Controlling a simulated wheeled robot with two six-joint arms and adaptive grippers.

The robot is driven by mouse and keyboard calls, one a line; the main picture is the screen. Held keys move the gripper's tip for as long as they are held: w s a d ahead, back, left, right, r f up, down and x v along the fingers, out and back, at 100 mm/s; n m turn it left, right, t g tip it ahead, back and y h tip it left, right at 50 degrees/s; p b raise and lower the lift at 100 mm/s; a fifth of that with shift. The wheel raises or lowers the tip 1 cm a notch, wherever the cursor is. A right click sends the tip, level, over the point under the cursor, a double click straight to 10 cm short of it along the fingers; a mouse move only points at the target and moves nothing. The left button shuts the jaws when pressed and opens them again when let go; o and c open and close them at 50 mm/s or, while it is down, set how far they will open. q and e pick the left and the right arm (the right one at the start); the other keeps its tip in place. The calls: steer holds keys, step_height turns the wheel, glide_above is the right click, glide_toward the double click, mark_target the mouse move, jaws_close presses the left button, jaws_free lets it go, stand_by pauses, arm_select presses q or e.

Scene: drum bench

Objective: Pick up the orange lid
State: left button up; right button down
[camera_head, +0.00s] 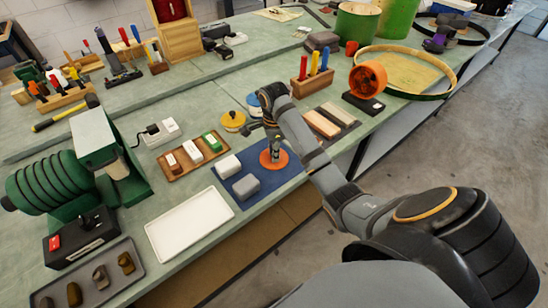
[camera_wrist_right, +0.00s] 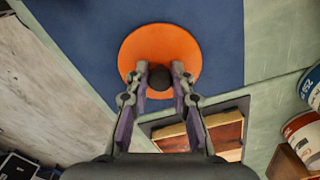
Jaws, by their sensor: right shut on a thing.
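The orange lid (camera_head: 268,163) is a flat round disc with a dark knob in its middle. It is over the right part of the blue mat (camera_head: 267,185), and I cannot tell whether it touches the mat. My right gripper (camera_head: 276,148) points down at it from above. In the right wrist view, the fingers of this gripper (camera_wrist_right: 160,80) are closed on the lid's dark knob, and the orange disc (camera_wrist_right: 155,43) spreads out beyond the fingertips. My left gripper is not in view.
A white block (camera_head: 229,166) and a grey block (camera_head: 246,187) lie on the mat left of the lid. A yellow-topped tin (camera_head: 233,121) stands behind. Wooden bars (camera_head: 322,124) lie to the right. An empty white tray (camera_head: 193,226) lies at the left front.

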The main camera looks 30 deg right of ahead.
steer(key=shift+s+f, duration=0.1)
steer(key=shift+f, duration=0.05)
step_height(320, 180, up, 4)
steer(key=p, duration=0.4)
steer(key=shift+d, duration=0.1)
steer(key=s+d+r+p, duration=0.4)
steer(key=s+r+p, duration=0.2)
steer(key=s+r, duration=0.3)
steer(key=shift+s+p, duration=0.35)
steer(key=shift+s, duration=1.75)
